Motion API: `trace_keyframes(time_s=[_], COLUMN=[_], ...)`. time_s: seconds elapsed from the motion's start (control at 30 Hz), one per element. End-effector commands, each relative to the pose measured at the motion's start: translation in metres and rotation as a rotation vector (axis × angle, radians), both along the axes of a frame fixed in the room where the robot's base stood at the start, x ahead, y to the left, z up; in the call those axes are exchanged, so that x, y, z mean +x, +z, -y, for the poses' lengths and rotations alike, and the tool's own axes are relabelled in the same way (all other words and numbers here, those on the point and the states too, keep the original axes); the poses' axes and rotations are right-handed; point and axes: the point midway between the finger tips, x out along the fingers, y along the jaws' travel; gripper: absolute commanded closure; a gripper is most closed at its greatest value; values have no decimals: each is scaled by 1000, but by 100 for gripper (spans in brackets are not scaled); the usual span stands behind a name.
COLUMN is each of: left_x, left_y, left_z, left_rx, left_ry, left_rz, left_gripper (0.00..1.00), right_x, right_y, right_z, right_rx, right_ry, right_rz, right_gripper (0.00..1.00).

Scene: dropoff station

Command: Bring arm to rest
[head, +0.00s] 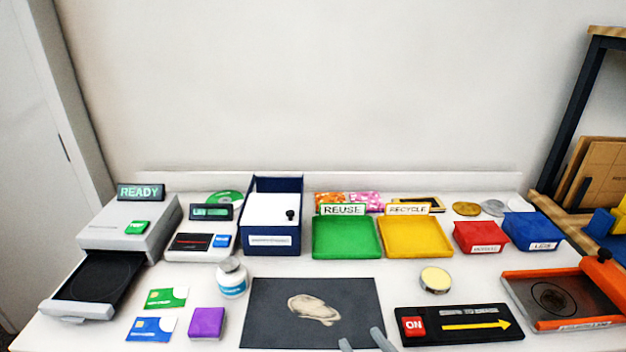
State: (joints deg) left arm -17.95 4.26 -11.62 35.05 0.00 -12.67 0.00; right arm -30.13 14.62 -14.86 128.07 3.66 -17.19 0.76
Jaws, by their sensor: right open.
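My right gripper (363,342) shows only as two grey fingertips at the bottom edge of the head view. The fingers are apart with nothing between them. They are over the front right edge of a dark mat (265,325). A beige, flat, irregular piece (314,309) lies on the mat, beyond the fingertips and apart from them. The rest of my right arm is out of the picture. My left gripper is not in view.
Green (346,252) and yellow (416,251) trays stand behind the mat. A black panel (490,338) with a red ON button lies right of the fingertips. A white bottle (232,278) and purple block (206,323) stand left. An orange-framed device (560,323) is far right.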

Motion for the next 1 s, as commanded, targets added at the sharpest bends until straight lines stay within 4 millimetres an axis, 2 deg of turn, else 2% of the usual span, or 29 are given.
trace_keyframes(time_s=[0.03, 0.1, 0.17, 0.37, 0.5, 0.87, 1.0], left_x=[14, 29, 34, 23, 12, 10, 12], left_y=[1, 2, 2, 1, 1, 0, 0], left_z=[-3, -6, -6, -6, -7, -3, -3], left_rx=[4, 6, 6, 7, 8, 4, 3], left_ry=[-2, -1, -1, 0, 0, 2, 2], left_rz=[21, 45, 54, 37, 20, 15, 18], left_gripper=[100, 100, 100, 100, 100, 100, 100], right_x=[-2, -6, -11, -40, -69, -139, -134], right_y=[-7, -17, -27, -60, -77, -92, -125], right_z=[3, 8, 13, 36, 52, 80, 79], right_rx=[-18, -44, -69, -162, -214, -296, -302], right_ry=[-10, -24, -39, -95, -131, -196, -191], right_rz=[-45, -116, -186, -460, -650, -1009, -1031], right_gripper=[45, 45, 45, 45, 45, 45, 45])
